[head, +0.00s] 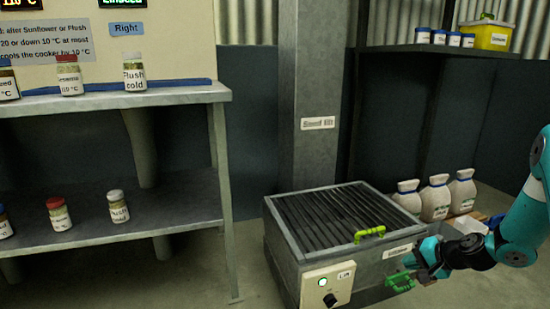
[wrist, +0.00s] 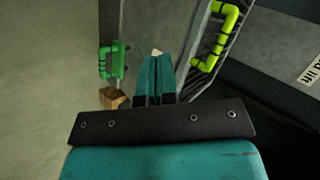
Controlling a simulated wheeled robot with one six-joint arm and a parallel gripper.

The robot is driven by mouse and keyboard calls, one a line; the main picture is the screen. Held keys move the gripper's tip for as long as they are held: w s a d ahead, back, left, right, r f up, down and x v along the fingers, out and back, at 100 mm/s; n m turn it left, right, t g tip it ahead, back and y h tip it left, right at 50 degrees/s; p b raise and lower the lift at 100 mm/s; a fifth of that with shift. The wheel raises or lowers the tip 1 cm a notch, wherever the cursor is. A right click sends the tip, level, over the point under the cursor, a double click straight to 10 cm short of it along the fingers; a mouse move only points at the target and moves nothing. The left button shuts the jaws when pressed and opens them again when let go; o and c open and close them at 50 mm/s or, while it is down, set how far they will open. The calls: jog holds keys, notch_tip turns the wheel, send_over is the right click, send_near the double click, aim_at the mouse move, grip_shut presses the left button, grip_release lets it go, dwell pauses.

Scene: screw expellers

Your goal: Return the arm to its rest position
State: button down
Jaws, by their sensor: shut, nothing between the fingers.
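My teal arm (head: 525,220) reaches in from the right in the head view. My gripper (head: 428,254) is at the front right corner of the grated metal box (head: 283,220), close to its green side handle (head: 400,283). In the wrist view my gripper (wrist: 157,60) has its two teal fingers together with nothing between them. There the green handle (wrist: 113,61) is left of the fingers, and the yellow-green lid handle (wrist: 222,35) is to the right. I cannot tell from these views whether the fingers touch the box.
A control panel (head: 327,286) with a knob is on the box front. White sacks (head: 436,199) stand behind the box, near my arm. A grey pillar (head: 308,80) rises behind it. Shelves with labelled jars (head: 70,76) are on the left. A high shelf (head: 435,49) holds jars and a yellow bin (head: 487,36).

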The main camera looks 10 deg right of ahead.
jog(key=s+a+r+n+g+y+p, duration=0.1)
jog(key=s+a+r+n+g, duration=0.15)
jog(key=a+r, duration=0.55)
jog(key=s+a+r+n+g+p, duration=0.15)
jog(key=a+r+n, duration=0.25)
jog(key=a+r, duration=0.45)
jog(key=s+a+r+n+g+y+p, duration=0.15)
jog(key=a+r+n, duration=0.25)
jog(key=a+r, duration=0.4)
jog(key=s+a+r+n+g+h+p, duration=0.1)
jog(key=s+a+r+n+p, duration=0.35)
jog(key=s, duration=0.65)
jog(key=s+a+r+n+g+h+p, duration=0.1)
jog(key=s+a+r+n+g+h, duration=0.15)
jog(key=s+a+r, duration=0.65)
jog(key=s+a+r+p+v, duration=0.1)
jog(key=a+p+v, duration=0.1)
jog(key=p+v, duration=0.9)
jog(key=s+a+p+v, duration=0.1)
jog(key=a+p+v, duration=0.2)
jog(key=p+v, duration=0.9)
jog(key=s+a+r+p+v, duration=0.1)
jog(key=a+p+v, duration=0.1)
jog(key=p+v, duration=1)
jog(key=shift+s+a+r+t+y+p, duration=0.2)
jog(key=shift+a+r+t+y+p, duration=0.1)
jog(key=shift+p, duration=0.6)
